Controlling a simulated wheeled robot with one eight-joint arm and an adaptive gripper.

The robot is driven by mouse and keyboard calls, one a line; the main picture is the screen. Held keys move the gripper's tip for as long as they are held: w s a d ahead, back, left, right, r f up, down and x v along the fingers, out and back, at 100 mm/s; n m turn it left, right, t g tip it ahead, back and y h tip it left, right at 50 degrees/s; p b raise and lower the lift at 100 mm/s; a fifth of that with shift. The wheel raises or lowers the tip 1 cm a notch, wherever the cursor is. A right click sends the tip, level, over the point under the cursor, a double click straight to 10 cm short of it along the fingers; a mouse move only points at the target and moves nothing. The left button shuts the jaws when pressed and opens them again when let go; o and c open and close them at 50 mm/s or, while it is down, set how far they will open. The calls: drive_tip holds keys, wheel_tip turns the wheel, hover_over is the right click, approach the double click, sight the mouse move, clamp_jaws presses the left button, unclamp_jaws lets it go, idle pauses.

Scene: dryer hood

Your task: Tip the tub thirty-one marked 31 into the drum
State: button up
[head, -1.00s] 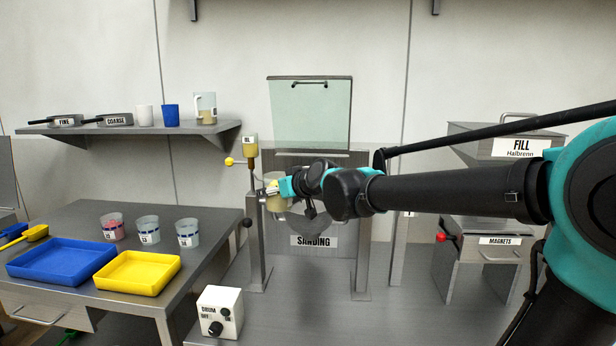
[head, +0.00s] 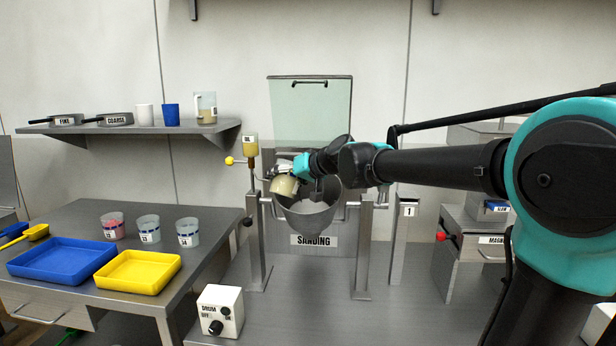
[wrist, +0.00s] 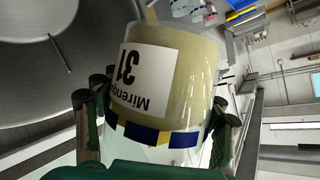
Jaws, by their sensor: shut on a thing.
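The tub thirty-one (head: 284,187) is held tilted above the upper left rim of the metal drum (head: 308,218). In the wrist view the tub (wrist: 190,75) has clear walls and pale beige contents. Its label reads 31 upside down in that picture, and a blue and yellow band runs near the palm. My gripper (wrist: 158,108) is shut around the tub, one finger on each side. In the head view my gripper (head: 292,174) comes in from the right. The drum's grey inside (wrist: 35,60) shows beside the tub. I cannot tell whether anything is pouring.
An oil cup (head: 250,146) and post stand close left of the tub. A clear hood panel (head: 310,112) is raised behind the drum. Several tubs and a blue tray (head: 62,262) and yellow tray (head: 138,272) sit on the left table. A drum switch box (head: 220,312) stands in front.

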sight(283, 164)
drive_tip(key=shift+w+d+r, duration=0.15)
drive_tip(key=shift+w+r, duration=0.1)
drive_tip(key=shift+w+d+r+m+g, duration=0.15)
drive_tip(key=shift+w+r+m+g, duration=0.1)
drive_tip(key=shift+m+g, duration=0.2)
drive_tip(key=shift+w+r+m+g+y+p, duration=0.1)
drive_tip(key=shift+r+m+g+y+p, duration=0.25)
drive_tip(key=shift+m+y, duration=0.2)
idle(0.5)
drive_tip(key=shift+r+m+g+y+p, duration=0.3)
drive_tip(key=shift+r+m+p, duration=0.2)
drive_tip(key=shift+p, duration=0.1)
idle(0.6)
drive_tip(key=shift+d+r+m+g+y+p, duration=0.1)
drive_tip(key=shift+r+m+g+y+p, duration=0.7)
drive_tip(key=shift+m, duration=0.4)
idle(1.6)
drive_tip(key=shift+w+d+r+m+p, duration=0.4)
drive_tip(key=shift+w+r+m, duration=0.1)
drive_tip(key=shift+w, duration=0.15)
idle(0.7)
drive_tip(key=shift+w+r+m+g+y+p, duration=0.15)
drive_tip(key=shift+r+m+g+y+p, duration=0.2)
drive_tip(key=shift+m, duration=0.15)
idle(0.4)
